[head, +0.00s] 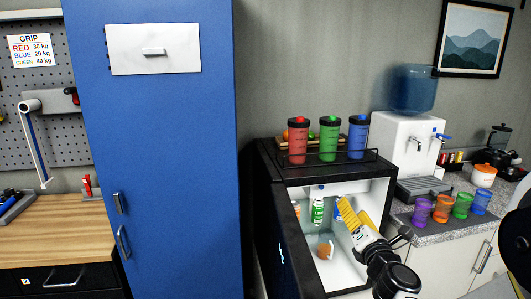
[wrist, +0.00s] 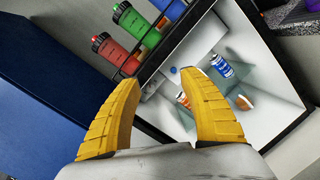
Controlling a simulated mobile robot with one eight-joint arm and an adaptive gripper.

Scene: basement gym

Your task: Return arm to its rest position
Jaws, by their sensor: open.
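My gripper (head: 350,212) has two yellow ridged fingers and is in front of the open compartment of a small black fridge (head: 268,160). In the wrist view my gripper (wrist: 162,80) is open, with its fingers spread and nothing held between them. My arm reaches in from the lower right of the head view. Inside the fridge stand a green-labelled bottle (head: 317,209) and a blue-labelled bottle (wrist: 222,66), partly hidden by my gripper in the head view. An orange item (head: 325,250) lies lower inside.
Red (head: 298,142), green (head: 328,140) and blue (head: 358,138) shakers stand on the fridge top. The fridge door (head: 290,245) hangs open at left. A tall blue cabinet (head: 160,150) is left of it. A counter (head: 440,222) with coloured cups and a water dispenser (head: 405,145) is right.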

